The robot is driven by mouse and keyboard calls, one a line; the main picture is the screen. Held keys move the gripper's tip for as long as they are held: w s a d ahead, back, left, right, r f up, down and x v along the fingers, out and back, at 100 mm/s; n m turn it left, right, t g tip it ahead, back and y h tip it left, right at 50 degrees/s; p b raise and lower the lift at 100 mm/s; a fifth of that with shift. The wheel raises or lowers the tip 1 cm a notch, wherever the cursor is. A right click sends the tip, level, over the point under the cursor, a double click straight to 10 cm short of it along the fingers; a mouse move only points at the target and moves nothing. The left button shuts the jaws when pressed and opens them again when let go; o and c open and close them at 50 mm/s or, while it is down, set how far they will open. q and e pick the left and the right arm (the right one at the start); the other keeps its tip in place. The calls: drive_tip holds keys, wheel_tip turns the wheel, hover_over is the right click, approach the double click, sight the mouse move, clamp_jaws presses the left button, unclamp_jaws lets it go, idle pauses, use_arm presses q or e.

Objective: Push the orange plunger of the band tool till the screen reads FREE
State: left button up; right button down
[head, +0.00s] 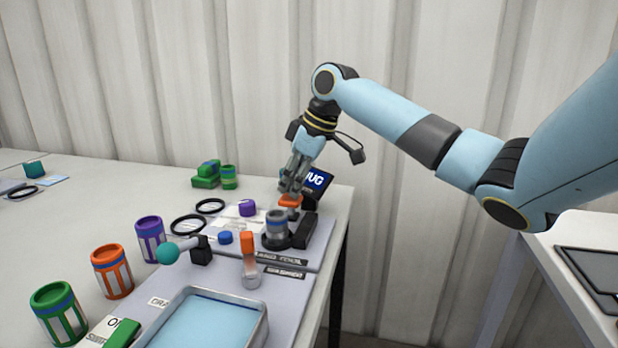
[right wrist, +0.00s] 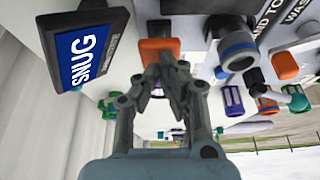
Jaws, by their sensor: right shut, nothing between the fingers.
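The orange plunger (head: 290,201) of the band tool shows just below my right gripper (head: 291,187) in the head view. In the right wrist view the plunger (right wrist: 157,50) lies right at the tips of my right gripper (right wrist: 172,66), which is shut and empty. I cannot tell whether the fingertips touch it. The screen (right wrist: 93,58) beside it reads SNUG in white on blue; the head view shows it (head: 318,180) partly hidden behind the gripper. A grey cylinder with a blue band (head: 277,222) stands upright in a black holder in front of the plunger. My left gripper is not in view.
A teal-knobbed lever (head: 167,253) and an orange-topped upright piece (head: 247,243) stand nearby. Purple (head: 150,238), orange (head: 112,270) and green (head: 58,312) banded cans line the left. A blue-floored tray (head: 262,322) is at the front. Black rings (head: 210,206) lie behind.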

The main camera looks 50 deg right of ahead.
drive_tip(key=shift+f, duration=1.2)
drive_tip(key=shift+r, duration=0.1)
wheel_tip(320, 180, up, 4)
drive_tip(key=p, duration=0.4)
drive_tip(key=shift+f, duration=0.25)
drive_tip(key=shift+r, duration=0.1)
